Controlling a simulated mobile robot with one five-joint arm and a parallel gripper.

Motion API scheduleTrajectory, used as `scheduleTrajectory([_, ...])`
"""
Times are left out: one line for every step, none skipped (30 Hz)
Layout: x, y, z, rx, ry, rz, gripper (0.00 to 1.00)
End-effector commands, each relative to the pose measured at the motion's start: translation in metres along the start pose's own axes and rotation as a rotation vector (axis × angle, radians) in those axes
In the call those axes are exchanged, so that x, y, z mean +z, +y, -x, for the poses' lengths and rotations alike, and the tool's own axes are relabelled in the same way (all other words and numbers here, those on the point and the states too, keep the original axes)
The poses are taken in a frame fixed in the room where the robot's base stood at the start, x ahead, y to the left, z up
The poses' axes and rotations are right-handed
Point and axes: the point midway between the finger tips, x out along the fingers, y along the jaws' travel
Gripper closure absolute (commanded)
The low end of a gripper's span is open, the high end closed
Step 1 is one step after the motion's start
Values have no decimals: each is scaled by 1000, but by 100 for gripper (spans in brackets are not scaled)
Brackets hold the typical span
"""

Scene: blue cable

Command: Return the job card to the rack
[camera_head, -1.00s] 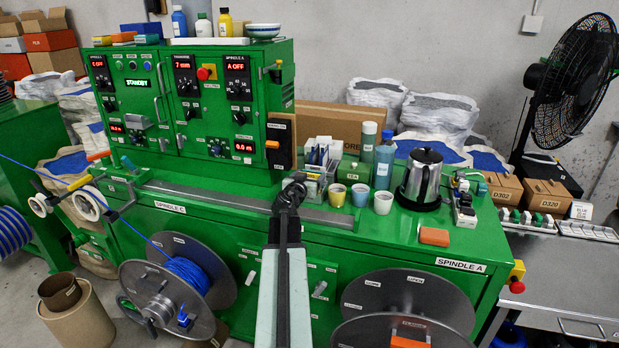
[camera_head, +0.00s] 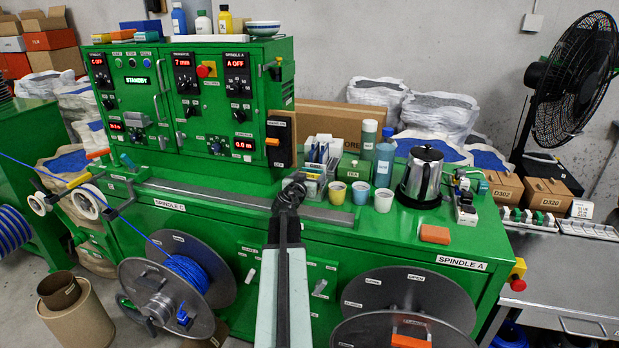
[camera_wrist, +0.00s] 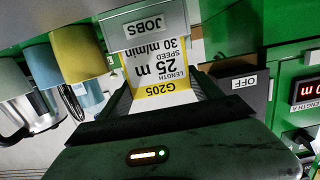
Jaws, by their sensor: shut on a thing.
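My gripper (camera_wrist: 166,92) is shut on the job card (camera_wrist: 160,66), a white card with a yellow band reading G205, length 25 m and speed 30 m/min. The card looks upside down in the wrist view. Its far end meets the grey job rack (camera_wrist: 143,29) marked JOBS; I cannot tell how far in it is. In the head view my gripper (camera_head: 294,184) is just left of the rack (camera_head: 312,185), which stands on the green machine's top with several cards in it. The held card is not clear there.
Yellow (camera_head: 337,194), blue (camera_head: 360,194) and white (camera_head: 383,201) cups stand right of the rack, with a steel kettle (camera_head: 424,176) beyond. The green control cabinet (camera_head: 235,110) and a black box marked OFF (camera_wrist: 240,92) stand close on the other side.

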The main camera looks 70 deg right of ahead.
Motion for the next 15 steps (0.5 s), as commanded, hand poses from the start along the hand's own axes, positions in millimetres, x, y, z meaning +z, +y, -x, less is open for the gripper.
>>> scheduleTrajectory([1,0,0,0,0,0,65])
scheduleTrajectory([2,0,0,0,0,0,65])
scheduleTrajectory([2,0,0,0,0,0,65])
scheduleTrajectory([2,0,0,0,0,0,65])
scheduleTrajectory([2,0,0,0,0,0,65])
scheduleTrajectory([2,0,0,0,0,0,65])
scheduleTrajectory([2,0,0,0,0,0,65])
scheduleTrajectory([2,0,0,0,0,0,65])
scheduleTrajectory([2,0,0,0,0,0,65])
scheduleTrajectory([2,0,0,0,0,0,65])
scheduleTrajectory([2,0,0,0,0,0,65])
scheduleTrajectory([2,0,0,0,0,0,21])
scheduleTrajectory([2,0,0,0,0,0,12])
scheduleTrajectory([2,0,0,0,0,0,4])
scheduleTrajectory([2,0,0,0,0,0,1])
